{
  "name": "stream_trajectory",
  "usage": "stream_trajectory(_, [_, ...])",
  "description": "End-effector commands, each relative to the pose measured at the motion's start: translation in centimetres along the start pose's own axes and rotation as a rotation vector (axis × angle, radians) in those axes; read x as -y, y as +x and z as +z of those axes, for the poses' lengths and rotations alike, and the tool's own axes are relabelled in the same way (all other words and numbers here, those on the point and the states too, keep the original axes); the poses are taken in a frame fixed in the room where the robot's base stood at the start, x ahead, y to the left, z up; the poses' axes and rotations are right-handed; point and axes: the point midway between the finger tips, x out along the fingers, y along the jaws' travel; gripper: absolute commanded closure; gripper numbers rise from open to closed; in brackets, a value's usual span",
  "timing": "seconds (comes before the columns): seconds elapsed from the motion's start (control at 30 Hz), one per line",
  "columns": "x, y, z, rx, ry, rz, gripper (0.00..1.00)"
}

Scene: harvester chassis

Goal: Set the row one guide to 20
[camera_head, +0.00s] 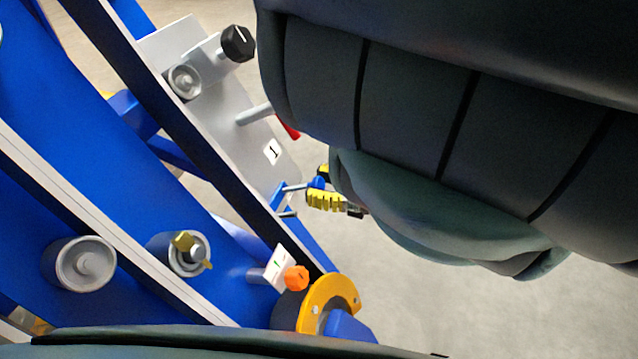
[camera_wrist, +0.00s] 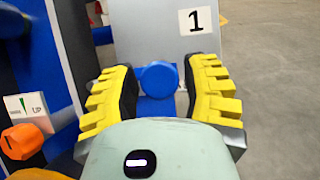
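A grey plate marked "1" (camera_head: 272,151) stands on the blue chassis in the head view; its label also shows in the wrist view (camera_wrist: 195,19). A round blue knob (camera_wrist: 158,79) sits below the label in the wrist view. My gripper (camera_wrist: 165,68) is open, with its yellow-padded fingers on either side of the blue knob and a visible gap at each side. In the head view, my gripper (camera_head: 315,186) is at the plate's lower end, with the blue knob (camera_head: 317,182) between its fingers. No scale or number 20 is readable.
A black knob with a white line (camera_head: 238,43) and a red-tipped lever (camera_head: 288,130) are higher on the plate. An orange knob (camera_head: 297,278) sits beside an "UP" label (camera_wrist: 28,108). My arm covers the upper right. Open floor lies right of the chassis.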

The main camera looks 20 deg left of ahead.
Motion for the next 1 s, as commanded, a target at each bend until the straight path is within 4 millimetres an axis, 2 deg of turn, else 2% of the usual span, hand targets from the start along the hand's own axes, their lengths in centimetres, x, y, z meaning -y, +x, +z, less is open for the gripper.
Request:
stream_trajectory(0.03, [0.0, 0.0, 0.0, 0.000, 0.000, 0.000, 0.60])
stream_trajectory(0.43, [0.0, 0.0, 0.0, 0.000, 0.000, 0.000, 1.00])
stream_trajectory(1.0, [1.1, -0.1, 0.0, -0.002, 0.000, -0.002, 1.00])
